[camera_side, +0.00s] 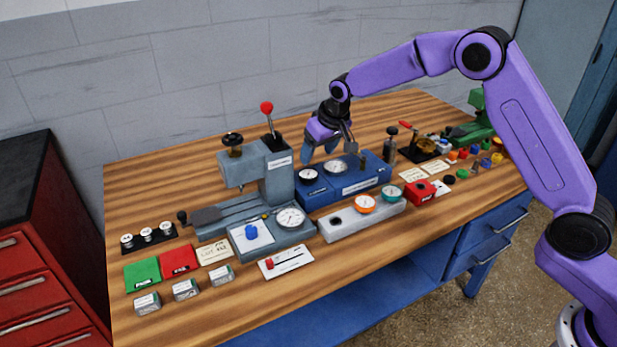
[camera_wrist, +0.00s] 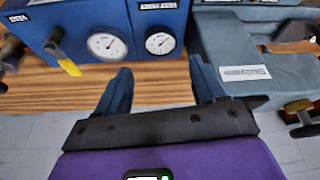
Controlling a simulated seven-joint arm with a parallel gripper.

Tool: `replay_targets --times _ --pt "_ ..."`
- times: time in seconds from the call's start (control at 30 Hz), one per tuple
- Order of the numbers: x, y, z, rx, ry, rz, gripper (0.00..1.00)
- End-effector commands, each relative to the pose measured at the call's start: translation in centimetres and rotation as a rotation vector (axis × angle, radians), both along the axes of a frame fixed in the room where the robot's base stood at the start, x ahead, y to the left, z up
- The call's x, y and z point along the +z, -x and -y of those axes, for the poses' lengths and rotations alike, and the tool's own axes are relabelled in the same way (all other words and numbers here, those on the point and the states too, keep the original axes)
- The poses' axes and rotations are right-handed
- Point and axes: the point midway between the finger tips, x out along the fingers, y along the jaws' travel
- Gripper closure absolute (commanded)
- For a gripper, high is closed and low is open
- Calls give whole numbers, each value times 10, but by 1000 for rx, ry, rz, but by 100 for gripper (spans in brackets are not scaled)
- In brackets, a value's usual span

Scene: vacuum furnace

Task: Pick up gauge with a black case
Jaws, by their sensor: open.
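A blue box (camera_side: 358,180) in the middle of the bench carries two white-dialled gauges. The left one, a gauge with a dark, black-looking case (camera_side: 308,175), also shows in the wrist view (camera_wrist: 160,42). The other, a gauge with a paler grey rim (camera_side: 335,167), is to its right, and left of it in the wrist view (camera_wrist: 107,46). My gripper (camera_side: 329,153) is open and empty, pointing down above the back of the box. In the wrist view its two fingers (camera_wrist: 163,80) stand apart on either side of the dark gauge, short of it.
A grey press (camera_side: 275,178) with a red-knobbed lever stands close on the left. A grey block (camera_side: 345,222) in front holds an orange gauge (camera_side: 364,204) and a teal gauge (camera_side: 391,193). A small black-knobbed post (camera_side: 390,145) stands right of the box.

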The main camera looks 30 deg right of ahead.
Motion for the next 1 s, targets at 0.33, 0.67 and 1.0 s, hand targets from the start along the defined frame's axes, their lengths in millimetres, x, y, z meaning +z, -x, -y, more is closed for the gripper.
replay_targets --times 0.33,0.67,1.0 --pt "-38 -15 -2 1 1 -1 30" --pt "-67 -26 -5 1 2 -3 30" --pt "-87 -35 -6 1 0 1 30"
